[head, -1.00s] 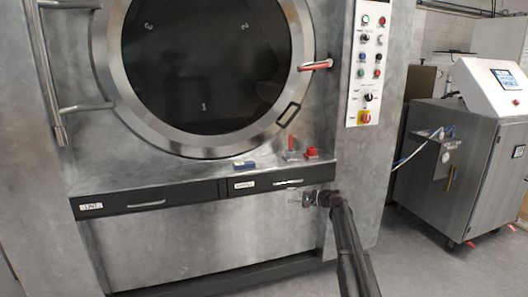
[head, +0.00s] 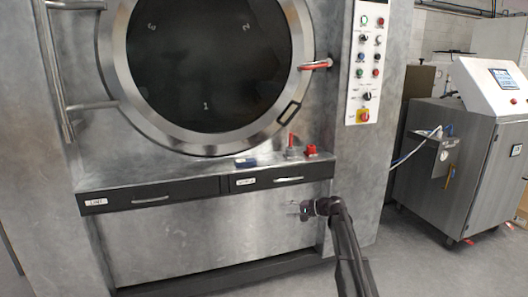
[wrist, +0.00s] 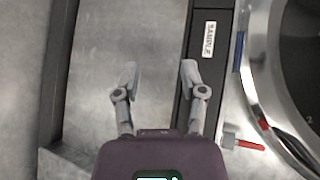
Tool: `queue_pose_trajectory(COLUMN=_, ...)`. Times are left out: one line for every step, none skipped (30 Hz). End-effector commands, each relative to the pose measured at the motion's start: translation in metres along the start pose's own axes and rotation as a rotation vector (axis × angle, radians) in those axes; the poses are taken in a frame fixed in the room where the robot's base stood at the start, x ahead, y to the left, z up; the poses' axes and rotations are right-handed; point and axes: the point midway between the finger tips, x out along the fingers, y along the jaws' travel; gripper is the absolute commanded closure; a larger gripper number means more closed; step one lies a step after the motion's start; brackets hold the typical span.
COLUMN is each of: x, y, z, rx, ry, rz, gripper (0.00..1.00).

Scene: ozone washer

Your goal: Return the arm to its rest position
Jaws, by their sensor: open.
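My gripper (head: 294,208) is in front of the lower steel panel of the washer, just below the right drawer (head: 277,180). In the wrist view my gripper (wrist: 157,78) is open, its two fingers apart with nothing between them. The right drawer (wrist: 206,75), labelled SAMPLE, lies beside the right finger in that view. My dark arm runs from the lower right of the head view up to the gripper.
The washer has a round door (head: 205,65) and a control panel (head: 366,60). A blue block (head: 245,162), a red-handled valve (head: 291,148) and a red item (head: 311,151) are on the ledge. A steel cabinet (head: 465,155) stands right, with open floor before it.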

Motion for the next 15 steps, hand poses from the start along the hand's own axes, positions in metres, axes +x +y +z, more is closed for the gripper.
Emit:
queue_pose_trajectory(x=-0.001, y=0.007, z=0.013, rx=-0.012, ry=-0.005, rz=0.028, gripper=0.46)
queue_pose_trajectory(x=-0.002, y=0.010, z=0.019, rx=-0.020, ry=-0.008, rz=0.046, gripper=0.46)
queue_pose_trajectory(x=-0.003, y=0.016, z=0.027, rx=-0.031, ry=-0.012, rz=0.071, gripper=0.46)
queue_pose_trajectory(x=-0.003, y=0.021, z=0.034, rx=-0.041, ry=-0.015, rz=0.093, gripper=0.46)
queue_pose_trajectory(x=-0.004, y=0.025, z=0.041, rx=-0.051, ry=-0.018, rz=0.115, gripper=0.46)
queue_pose_trajectory(x=-0.006, y=0.033, z=0.052, rx=-0.066, ry=-0.024, rz=0.149, gripper=0.46)
queue_pose_trajectory(x=-0.007, y=0.038, z=0.060, rx=-0.078, ry=-0.029, rz=0.177, gripper=0.46)
queue_pose_trajectory(x=-0.009, y=0.045, z=0.070, rx=-0.090, ry=-0.034, rz=0.207, gripper=0.46)
queue_pose_trajectory(x=-0.012, y=0.054, z=0.083, rx=-0.109, ry=-0.041, rz=0.253, gripper=0.46)
queue_pose_trajectory(x=-0.014, y=0.062, z=0.095, rx=-0.124, ry=-0.048, rz=0.289, gripper=0.46)
queue_pose_trajectory(x=-0.017, y=0.070, z=0.105, rx=-0.139, ry=-0.056, rz=0.326, gripper=0.46)
queue_pose_trajectory(x=-0.022, y=0.080, z=0.119, rx=-0.159, ry=-0.064, rz=0.376, gripper=0.46)
queue_pose_trajectory(x=-0.026, y=0.088, z=0.129, rx=-0.174, ry=-0.071, rz=0.414, gripper=0.46)
queue_pose_trajectory(x=-0.030, y=0.095, z=0.139, rx=-0.187, ry=-0.078, rz=0.451, gripper=0.46)
queue_pose_trajectory(x=-0.036, y=0.105, z=0.152, rx=-0.206, ry=-0.086, rz=0.500, gripper=0.46)
